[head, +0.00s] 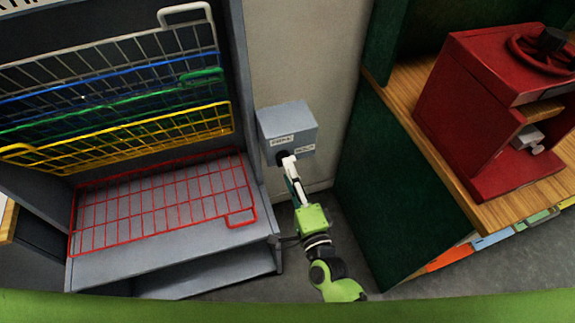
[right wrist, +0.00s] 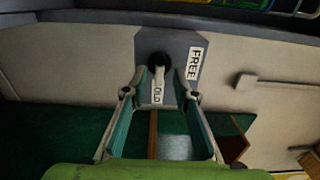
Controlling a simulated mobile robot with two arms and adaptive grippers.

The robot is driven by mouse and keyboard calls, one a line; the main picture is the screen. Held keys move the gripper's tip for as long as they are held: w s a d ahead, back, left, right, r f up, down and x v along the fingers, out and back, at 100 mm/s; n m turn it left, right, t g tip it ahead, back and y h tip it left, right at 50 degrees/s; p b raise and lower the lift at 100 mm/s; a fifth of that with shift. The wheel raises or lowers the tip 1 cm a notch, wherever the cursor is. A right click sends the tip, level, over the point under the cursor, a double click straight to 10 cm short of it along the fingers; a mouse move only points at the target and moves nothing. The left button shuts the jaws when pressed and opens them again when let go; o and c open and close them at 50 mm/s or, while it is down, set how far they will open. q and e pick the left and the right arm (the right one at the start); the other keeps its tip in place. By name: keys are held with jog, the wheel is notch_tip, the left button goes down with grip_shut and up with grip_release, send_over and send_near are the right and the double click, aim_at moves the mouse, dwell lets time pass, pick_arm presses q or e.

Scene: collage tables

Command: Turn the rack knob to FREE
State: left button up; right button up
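The rack knob (right wrist: 159,62) is a black round knob with a pale pointer on a grey box (head: 287,118). In the right wrist view the pointer lies toward the HOLD label (right wrist: 158,96), partly covering it; the FREE label (right wrist: 194,63) is to the right. In the head view both the FREE label (head: 282,140) and the HOLD label (head: 304,149) show on the box's front. My right gripper (right wrist: 159,76) has its fingers apart, one on each side of the knob, with gaps visible. My left gripper is not in view.
A drying rack (head: 90,258) with white, blue, green and yellow wire shelves raised and a red shelf (head: 160,200) lowered stands left. A green-sided table (head: 400,200) with a red press (head: 480,110) stands right. Bare floor lies between them.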

aim_at(285, 160)
jog(key=shift+x, duration=1.5)
jog(key=shift+c, duration=0.2)
grip_shut()
jog(key=shift+n, duration=0.3)
jog(key=shift+s+f+n+p, duration=0.1)
jog(key=shift+n+p, duration=1.6)
jog(key=shift+n, duration=6.9)
